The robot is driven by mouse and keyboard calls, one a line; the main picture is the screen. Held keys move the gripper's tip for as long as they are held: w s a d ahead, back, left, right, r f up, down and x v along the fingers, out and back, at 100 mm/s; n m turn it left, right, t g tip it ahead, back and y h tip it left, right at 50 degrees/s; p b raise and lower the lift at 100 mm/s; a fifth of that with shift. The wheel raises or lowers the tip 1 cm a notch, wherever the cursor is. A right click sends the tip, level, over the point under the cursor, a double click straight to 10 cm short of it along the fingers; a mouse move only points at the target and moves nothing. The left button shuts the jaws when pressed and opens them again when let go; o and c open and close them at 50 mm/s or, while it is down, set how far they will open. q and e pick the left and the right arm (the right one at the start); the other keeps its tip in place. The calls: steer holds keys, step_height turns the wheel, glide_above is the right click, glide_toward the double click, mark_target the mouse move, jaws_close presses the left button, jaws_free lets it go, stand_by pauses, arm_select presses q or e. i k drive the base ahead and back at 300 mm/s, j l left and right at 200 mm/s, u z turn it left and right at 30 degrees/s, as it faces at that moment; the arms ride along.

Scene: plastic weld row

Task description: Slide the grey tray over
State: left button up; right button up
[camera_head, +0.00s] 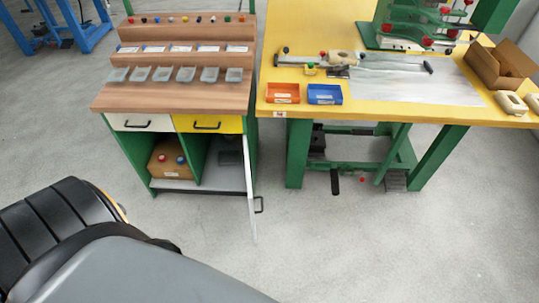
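Several small grey trays stand in a row on the lowest step of the wooden cabinet top; the leftmost grey tray (117,75) and the rightmost grey tray (234,75) mark its ends. I cannot tell which one the task means. A dark grey object (230,158) lies in the cabinet's right lower compartment; its shape is unclear. Neither my left nor my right gripper is in view. Nothing is seen touching the trays.
The green cabinet's door (250,185) stands open, jutting forward. Its white drawer (142,122) and yellow drawer (208,124) look shut. The yellow table (390,112) at right bears an orange bin (283,93), blue bin (325,94) and cardboard box (498,66). Floor in front is clear.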

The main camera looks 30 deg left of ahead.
mark_target(228, 157)
steer(key=i+l+u, duration=0.9)
steer(key=j+u, duration=0.1)
steer(key=u, duration=1.05)
